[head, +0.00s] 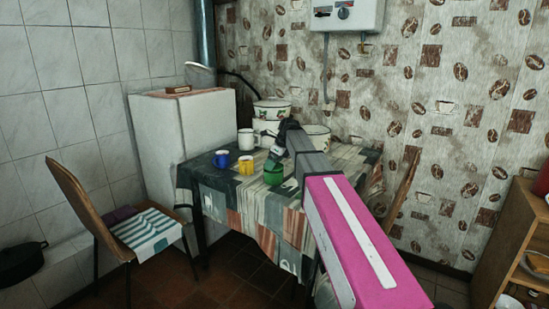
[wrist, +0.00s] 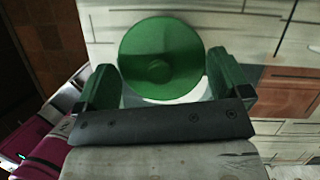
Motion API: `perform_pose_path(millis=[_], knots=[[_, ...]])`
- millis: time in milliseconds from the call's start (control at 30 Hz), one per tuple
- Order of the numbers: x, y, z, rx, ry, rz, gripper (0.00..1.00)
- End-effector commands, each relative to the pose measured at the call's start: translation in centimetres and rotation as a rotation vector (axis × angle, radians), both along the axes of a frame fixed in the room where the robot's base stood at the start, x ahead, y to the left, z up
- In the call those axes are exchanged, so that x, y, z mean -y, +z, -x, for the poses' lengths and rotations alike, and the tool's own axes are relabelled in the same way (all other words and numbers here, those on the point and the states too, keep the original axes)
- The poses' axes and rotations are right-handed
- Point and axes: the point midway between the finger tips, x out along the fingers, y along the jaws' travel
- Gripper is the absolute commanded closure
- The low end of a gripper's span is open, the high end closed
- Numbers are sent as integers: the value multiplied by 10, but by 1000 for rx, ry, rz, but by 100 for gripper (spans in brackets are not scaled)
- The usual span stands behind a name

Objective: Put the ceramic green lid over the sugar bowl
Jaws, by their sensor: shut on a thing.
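The round green lid (wrist: 160,50) has a small knob at its centre and lies between the two fingers of my gripper (wrist: 166,80) in the wrist view. The fingers look shut on its edges. A pale crescent shows just under the lid's near edge; I cannot tell whether it is a bowl rim. In the head view a small green rounded shape (head: 273,173) is at the end of my arm, over the table's front part. I cannot separate lid from bowl there, and my arm hides part of that area.
The table (head: 222,187) has a patterned cloth. A blue mug (head: 221,159), a yellow mug (head: 246,166) and a white mug (head: 246,139) stand left of my gripper. Enamel pots (head: 271,110) are behind. A chair (head: 90,215) stands at left, and a shelf (head: 515,240) at right.

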Motion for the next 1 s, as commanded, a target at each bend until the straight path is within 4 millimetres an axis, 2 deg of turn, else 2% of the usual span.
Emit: perform_pose_path(millis=[200,667,700,1000], knots=[[0,-8,0,0,0,0,28],[0,-9,0,0,0,0,28],[0,-9,0,0,0,0,2],[0,-9,0,0,0,0,0]])
